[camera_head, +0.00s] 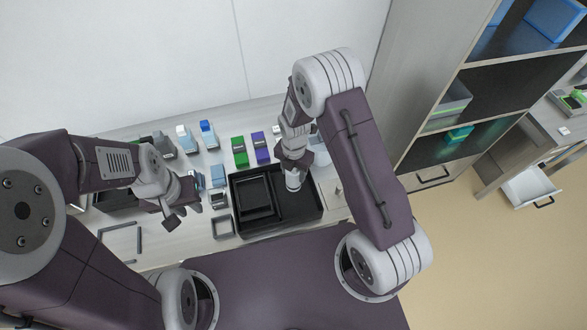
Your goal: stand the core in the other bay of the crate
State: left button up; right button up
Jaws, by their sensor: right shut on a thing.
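The black crate (271,235) sits on the table in the middle of the head view. A black insert or tray (255,198) fills much of its left part, and its right part shows a bare dark floor. My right gripper (293,170) points down over the right part of the crate, near its back. It is shut on the core (293,183), a pale grey cylinder that looks about upright. Whether the core touches the crate floor I cannot tell. My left gripper (183,209) is open and empty over the table, left of the crate.
Green (239,152) and purple (261,148) boxes stand behind the crate. Several blue and grey items stand at the back left. A tall shelf unit (436,75) stands on the right.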

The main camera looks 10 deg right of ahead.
jog(key=shift+a+f+b, duration=0.1)
jog(key=shift+f+b, duration=0.45)
jog(key=shift+f, duration=0.25)
notch_tip(320, 180, down, 8)
jog(key=b, duration=0.6)
jog(key=shift+r, duration=0.2)
jog(key=shift+f, duration=0.2)
jog(key=o, duration=1.5)
jog(key=c, duration=0.3)
jog(key=shift+c, duration=0.2)
jog(key=shift+r, duration=0.1)
